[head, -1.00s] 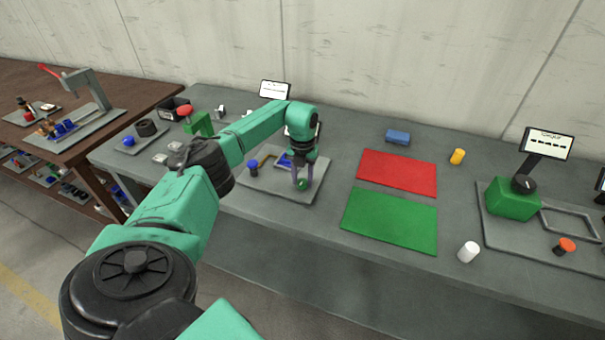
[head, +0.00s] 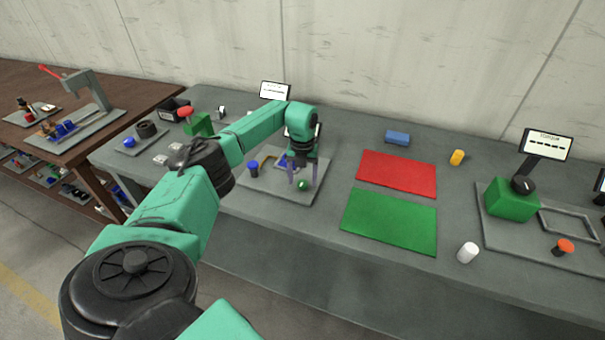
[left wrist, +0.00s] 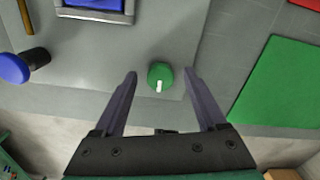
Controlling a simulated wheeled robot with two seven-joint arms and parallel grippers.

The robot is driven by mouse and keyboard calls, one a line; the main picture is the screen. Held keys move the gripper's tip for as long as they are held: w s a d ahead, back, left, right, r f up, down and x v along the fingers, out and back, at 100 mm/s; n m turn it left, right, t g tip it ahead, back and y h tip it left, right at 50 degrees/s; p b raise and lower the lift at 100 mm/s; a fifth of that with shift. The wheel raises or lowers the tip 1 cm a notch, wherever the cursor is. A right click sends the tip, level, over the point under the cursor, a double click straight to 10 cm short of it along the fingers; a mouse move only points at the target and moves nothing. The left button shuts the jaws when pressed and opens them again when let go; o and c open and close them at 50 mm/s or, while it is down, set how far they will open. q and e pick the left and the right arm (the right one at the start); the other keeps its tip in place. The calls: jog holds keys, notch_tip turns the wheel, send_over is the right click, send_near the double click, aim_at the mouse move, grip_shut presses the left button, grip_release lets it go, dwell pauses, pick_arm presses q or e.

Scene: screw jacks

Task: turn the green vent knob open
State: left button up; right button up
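The green vent knob (head: 303,184) sits near the front of a grey base plate (head: 270,190). In the left wrist view the round green knob (left wrist: 160,76) shows a white pointer mark that points toward the bottom of the picture. My left gripper (head: 302,180) is above the knob. In the left wrist view its two fingers (left wrist: 160,78) are spread apart with the knob between them, a clear gap on each side, so it is open and touches nothing. My right gripper is not in view.
A blue-capped post (left wrist: 14,68) and a blue block in a frame (left wrist: 95,5) stand on the same plate. A green mat (head: 390,222) and a red mat (head: 398,172) lie to the right. A screen (head: 274,90) stands behind.

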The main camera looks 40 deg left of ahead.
aim_at(302, 182)
pick_arm(q)
notch_tip(302, 182, up, 14)
jog(key=b, duration=0.2)
jog(key=shift+r+b, duration=0.25)
jog(key=shift+b, duration=0.1)
dwell(0.3)
